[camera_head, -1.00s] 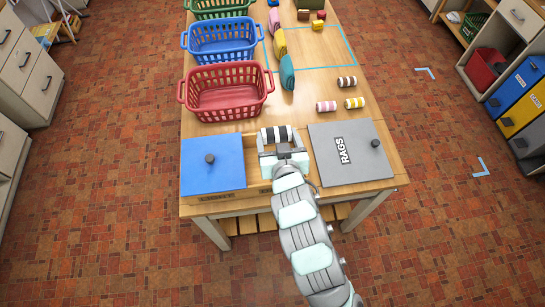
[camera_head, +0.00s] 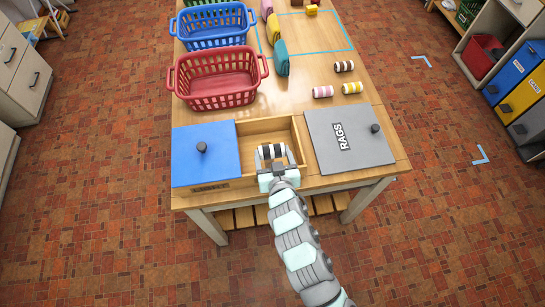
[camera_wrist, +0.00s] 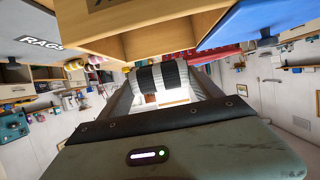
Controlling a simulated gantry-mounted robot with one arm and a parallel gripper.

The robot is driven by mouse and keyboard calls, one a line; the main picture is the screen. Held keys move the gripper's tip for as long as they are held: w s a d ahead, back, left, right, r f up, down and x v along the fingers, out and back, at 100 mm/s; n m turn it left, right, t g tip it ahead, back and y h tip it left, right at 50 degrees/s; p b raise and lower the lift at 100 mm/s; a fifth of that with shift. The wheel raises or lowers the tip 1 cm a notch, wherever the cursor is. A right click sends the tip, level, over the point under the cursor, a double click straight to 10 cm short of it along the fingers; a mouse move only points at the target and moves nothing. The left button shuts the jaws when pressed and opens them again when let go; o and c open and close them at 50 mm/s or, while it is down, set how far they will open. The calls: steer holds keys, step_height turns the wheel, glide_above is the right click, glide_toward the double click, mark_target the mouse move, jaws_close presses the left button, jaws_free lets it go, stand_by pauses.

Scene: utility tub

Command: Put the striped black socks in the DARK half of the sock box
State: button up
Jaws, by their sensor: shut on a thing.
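My gripper (camera_head: 272,165) is shut on the rolled black-and-white striped socks (camera_head: 271,151). In the wrist view the socks (camera_wrist: 165,77) lie crosswise between the two fingers. In the head view they appear over the front part of the open wooden sock box (camera_head: 241,138), between the blue lid and the grey lid. The height of the socks above the box is unclear. The box also shows at the top of the wrist view (camera_wrist: 150,38). Its inside looks pale wood; my gripper hides the front part, and I cannot tell which half is dark.
A blue lid (camera_head: 205,155) with a knob lies left of the opening, a grey RAGS lid (camera_head: 350,140) right. Pink (camera_head: 322,91), yellow (camera_head: 352,87) and dark striped (camera_head: 344,66) rolls sit behind right. A red basket (camera_head: 217,78) and a blue basket (camera_head: 212,27) stand behind left.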

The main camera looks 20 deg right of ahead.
mark_target(272, 160)
steer(key=shift+f, duration=0.95)
steer(key=shift+f, duration=0.1)
steer(key=shift+f+b, duration=0.35)
steer(key=shift+f, duration=0.2)
steer(key=o, duration=1.4)
steer(key=shift+r, duration=0.1)
